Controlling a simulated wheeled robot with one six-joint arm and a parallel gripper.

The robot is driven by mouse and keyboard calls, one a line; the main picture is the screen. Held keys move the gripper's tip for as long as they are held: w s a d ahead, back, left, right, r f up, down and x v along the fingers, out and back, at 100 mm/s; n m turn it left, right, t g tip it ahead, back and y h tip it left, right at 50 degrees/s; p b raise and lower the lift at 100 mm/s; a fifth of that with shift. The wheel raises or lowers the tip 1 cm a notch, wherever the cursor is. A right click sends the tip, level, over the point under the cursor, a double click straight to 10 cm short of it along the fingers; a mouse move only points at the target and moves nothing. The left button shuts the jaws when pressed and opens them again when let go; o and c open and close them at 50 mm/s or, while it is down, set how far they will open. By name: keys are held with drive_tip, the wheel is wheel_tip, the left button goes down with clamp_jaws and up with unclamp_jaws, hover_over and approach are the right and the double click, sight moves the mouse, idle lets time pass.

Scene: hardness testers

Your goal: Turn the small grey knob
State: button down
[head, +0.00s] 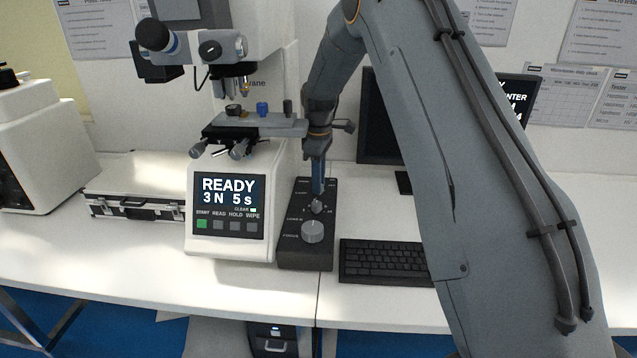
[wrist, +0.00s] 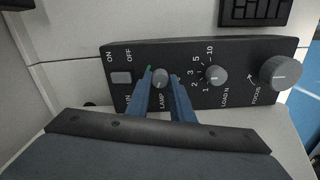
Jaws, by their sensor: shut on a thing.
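The black control box (head: 305,252) stands right of the tester. In the wrist view the box (wrist: 190,52) carries a small grey knob (wrist: 160,78) marked LAMP. My gripper (wrist: 161,75) is shut on this knob, with one blue finger on each side. In the head view my gripper (head: 318,190) comes down from above onto the far part of the box and hides the LAMP knob. Another small grey knob, marked LOAD N (wrist: 215,76), sits beside it, just right of the fingers; it also shows in the head view (head: 316,206).
A large grey FOCUS knob (wrist: 280,73) and an ON/OFF switch (wrist: 121,77) are on the box. The tester (head: 228,215) with a READY screen stands close at left, its stage (head: 255,125) near my wrist. A keyboard (head: 385,262) lies at right.

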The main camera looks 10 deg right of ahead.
drive_tip(key=m, duration=0.6)
drive_tip(key=shift+w+b, duration=0.1)
drive_tip(key=shift+b, duration=0.2)
drive_tip(key=m, duration=0.7)
drive_tip(key=shift+d+r, duration=0.1)
idle(0.3)
drive_tip(key=c, duration=1.6)
unclamp_jaws()
drive_tip(key=shift+o, duration=0.2)
drive_tip(key=shift+r+b, duration=1.1)
drive_tip(key=shift+r, duration=2.8)
